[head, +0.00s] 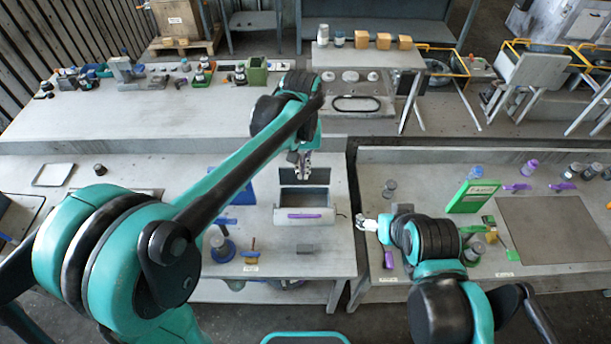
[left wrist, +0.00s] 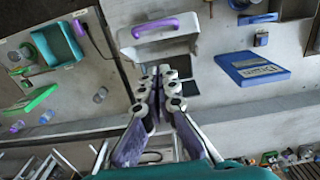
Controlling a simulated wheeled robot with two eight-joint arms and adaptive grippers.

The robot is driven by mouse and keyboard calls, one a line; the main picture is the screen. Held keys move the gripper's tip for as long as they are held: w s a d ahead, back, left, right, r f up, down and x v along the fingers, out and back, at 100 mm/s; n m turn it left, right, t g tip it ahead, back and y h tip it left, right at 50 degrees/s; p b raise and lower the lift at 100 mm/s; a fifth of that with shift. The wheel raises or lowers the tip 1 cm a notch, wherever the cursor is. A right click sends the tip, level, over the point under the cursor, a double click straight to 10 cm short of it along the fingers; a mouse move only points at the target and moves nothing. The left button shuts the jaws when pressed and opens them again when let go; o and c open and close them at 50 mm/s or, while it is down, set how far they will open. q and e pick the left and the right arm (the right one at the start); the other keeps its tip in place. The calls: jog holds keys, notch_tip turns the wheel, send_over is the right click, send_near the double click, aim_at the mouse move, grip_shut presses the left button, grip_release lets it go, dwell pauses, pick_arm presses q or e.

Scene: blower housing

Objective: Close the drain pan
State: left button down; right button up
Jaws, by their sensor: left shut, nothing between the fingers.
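The drain pan (head: 303,218) is a pale box with a purple handle (head: 305,215) along its front, on the middle bench. A dark opening (head: 304,196) shows behind its front, and a dark upright panel (head: 318,175) stands at its back. In the left wrist view the drain pan (left wrist: 157,43) and its purple handle (left wrist: 152,25) are at the top. My left gripper (head: 304,174) hangs above the back of the pan, shut and empty; its fingers (left wrist: 165,72) are together in the left wrist view. My right gripper (head: 366,223) is right of the pan, too small to read.
A blue panel (left wrist: 255,68) lies beside the pan. A small grey block (head: 308,248) sits in front of it. The right bench holds a green sign (head: 473,196) and a grey mat (head: 555,230). A gap (head: 350,200) separates the two benches.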

pick_arm(q)
send_near(305, 216)
jog(key=w+f, duration=0.4)
jog(key=w, duration=0.1)
jog(key=s+f, duration=0.2)
jog(key=s, duration=0.1)
jog(key=shift+s+f, duration=0.2)
jog(key=shift+f, duration=0.2)
pick_arm(e)
jog(key=shift+s+r, duration=0.15)
jog(key=shift+r, duration=0.4)
pick_arm(q)
jog(key=shift+s, duration=0.15)
pick_arm(e)
jog(key=shift+f, duration=0.1)
